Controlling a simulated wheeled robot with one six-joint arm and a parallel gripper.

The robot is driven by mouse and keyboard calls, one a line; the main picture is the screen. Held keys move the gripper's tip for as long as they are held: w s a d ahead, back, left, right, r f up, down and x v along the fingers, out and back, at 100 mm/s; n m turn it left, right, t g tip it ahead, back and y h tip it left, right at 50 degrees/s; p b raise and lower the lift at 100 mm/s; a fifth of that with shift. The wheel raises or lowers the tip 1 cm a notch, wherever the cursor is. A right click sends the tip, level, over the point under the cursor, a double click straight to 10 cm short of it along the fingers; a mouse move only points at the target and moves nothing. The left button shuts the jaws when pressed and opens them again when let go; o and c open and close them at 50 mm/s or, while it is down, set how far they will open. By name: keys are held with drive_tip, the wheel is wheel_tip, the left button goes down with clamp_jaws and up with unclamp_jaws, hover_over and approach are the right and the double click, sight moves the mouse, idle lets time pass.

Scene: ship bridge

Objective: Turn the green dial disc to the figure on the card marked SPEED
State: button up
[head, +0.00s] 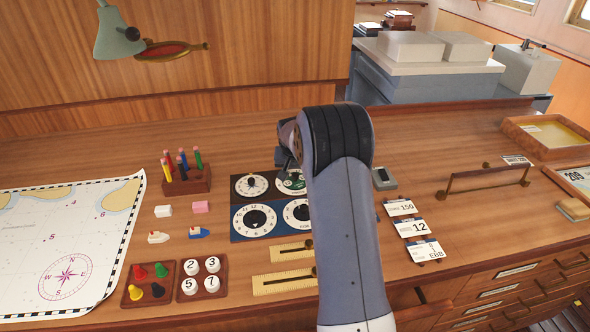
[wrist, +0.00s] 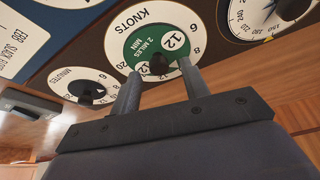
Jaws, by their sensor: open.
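The green dial disc (wrist: 143,48) sits on a white dial marked KNOTS in the wrist view, with a dark central knob (wrist: 159,65). The disc reads 2 MILES MIN; a white window on it shows 12. In the head view the disc (head: 291,184) is partly hidden by my arm. My gripper (wrist: 160,72) is open, its two fingers reaching towards the disc on either side of the knob; I cannot tell whether they touch it.
Other dials surround the green one: a MINUTES dial (wrist: 87,88), a compass-like dial (wrist: 265,15) and two larger ones below in the head view. Brass sliders (head: 285,281), a pencil block (head: 186,180) and a peg tray (head: 148,285) lie nearby. A rail (head: 488,178) stands right.

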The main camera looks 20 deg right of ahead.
drive_tip(key=shift+f, duration=0.3)
drive_tip(key=shift+c, duration=0.4)
clamp_jaws()
